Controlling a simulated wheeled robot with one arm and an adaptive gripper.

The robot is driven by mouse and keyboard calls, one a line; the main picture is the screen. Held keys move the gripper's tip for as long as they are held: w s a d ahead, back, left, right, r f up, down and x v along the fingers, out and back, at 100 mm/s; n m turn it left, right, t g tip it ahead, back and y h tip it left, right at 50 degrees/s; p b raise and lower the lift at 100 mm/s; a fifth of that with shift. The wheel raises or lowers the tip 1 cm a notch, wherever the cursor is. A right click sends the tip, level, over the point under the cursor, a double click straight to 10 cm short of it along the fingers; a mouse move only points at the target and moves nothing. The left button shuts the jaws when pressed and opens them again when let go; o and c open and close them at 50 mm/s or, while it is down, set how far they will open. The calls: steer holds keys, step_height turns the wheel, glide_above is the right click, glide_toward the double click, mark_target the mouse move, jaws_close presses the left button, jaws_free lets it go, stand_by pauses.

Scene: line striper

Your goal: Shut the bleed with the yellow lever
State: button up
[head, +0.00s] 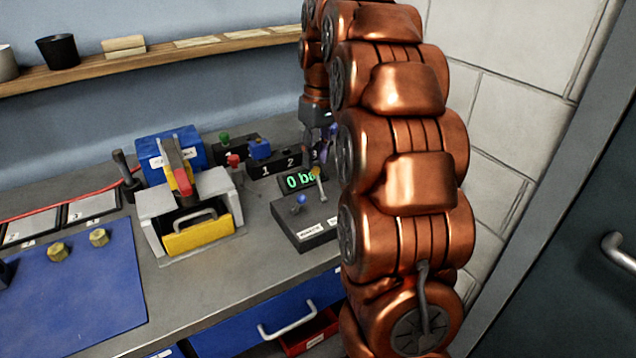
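The lever with the yellow knob (315,173) stands up, leaning slightly, at the right of a black control box (306,238) on the bench. A blue-knobbed lever (301,199) stands to its left on the same box. A display (299,181) behind them reads 0, with its unit partly hidden by my arm. My gripper (322,148) is small in the picture, behind and above the yellow knob, and looks apart from it. My arm hides part of it, and its finger opening cannot be made out.
A grey-and-yellow machine (195,215) stands left of the control box. A blue mat (75,300) with brass nuts lies at the left. A shelf (150,63) runs above.

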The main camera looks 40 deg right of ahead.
mark_target(318, 177)
steer(key=shift+w+d+f+p, duration=0.1)
steer(key=shift+d+f+p, duration=0.1)
steer(key=shift+f, duration=1.1)
steer(key=shift+w+d+f+p, duration=0.15)
steer(key=shift+f+p, duration=0.1)
steer(key=shift+f, duration=1.1)
steer(key=shift+w+d+f+p, duration=0.1)
steer(key=shift+d+f+p, duration=0.1)
steer(key=shift+f, duration=1.1)
jaws_close()
steer(key=shift+w, duration=0.1)
